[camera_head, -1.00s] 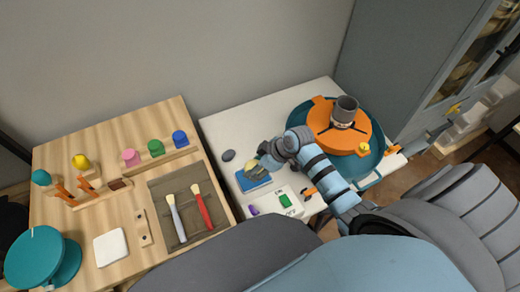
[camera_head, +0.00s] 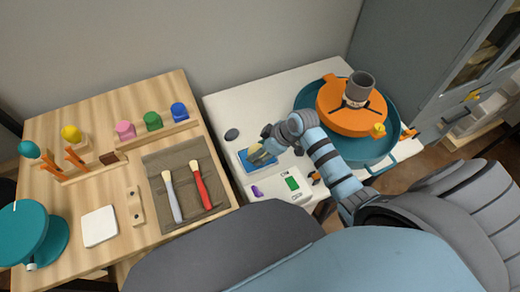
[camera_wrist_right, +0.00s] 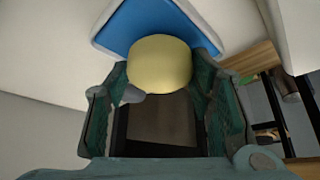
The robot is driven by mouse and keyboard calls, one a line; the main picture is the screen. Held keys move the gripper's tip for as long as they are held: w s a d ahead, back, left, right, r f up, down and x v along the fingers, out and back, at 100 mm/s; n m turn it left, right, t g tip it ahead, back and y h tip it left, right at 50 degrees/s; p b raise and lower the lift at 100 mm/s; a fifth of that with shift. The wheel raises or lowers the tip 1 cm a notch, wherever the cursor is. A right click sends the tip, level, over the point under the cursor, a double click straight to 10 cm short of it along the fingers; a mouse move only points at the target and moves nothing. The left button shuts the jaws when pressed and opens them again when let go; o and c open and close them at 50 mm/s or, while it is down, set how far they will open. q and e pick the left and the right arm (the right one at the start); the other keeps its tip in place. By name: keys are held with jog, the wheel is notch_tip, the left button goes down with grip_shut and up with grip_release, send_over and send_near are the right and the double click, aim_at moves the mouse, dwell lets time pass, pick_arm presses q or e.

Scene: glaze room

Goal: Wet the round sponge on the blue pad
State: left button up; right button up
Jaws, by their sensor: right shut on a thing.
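The round sponge (camera_wrist_right: 160,62) is pale yellow and sits between the fingers of my right gripper (camera_wrist_right: 168,85) in the right wrist view. In the head view my right gripper (camera_head: 262,153) is at the blue pad, shut on the sponge. The blue pad (camera_wrist_right: 150,22) lies in a pale tray just beyond the sponge; it also shows in the head view (camera_head: 245,160). I cannot tell whether the sponge touches the pad. My left gripper is not in view.
A dark oval stone (camera_head: 232,134) lies behind the pad. A card (camera_head: 300,180) with a green block and a purple piece (camera_head: 257,191) lie in front. The teal basin (camera_head: 385,160) with the orange wheel (camera_head: 345,112) and grey cup (camera_head: 359,86) stands right. A wooden table (camera_head: 60,200) is left.

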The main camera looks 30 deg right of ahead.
jog(key=shift+f+b, duration=0.3)
jog(key=shift+f, duration=0.15)
dwell(0.8)
dwell(1.2)
jog(key=shift+p, duration=0.35)
notch_tip(320, 180, up, 7)
jog(key=p, duration=0.8)
jog(key=shift+r, duration=0.15)
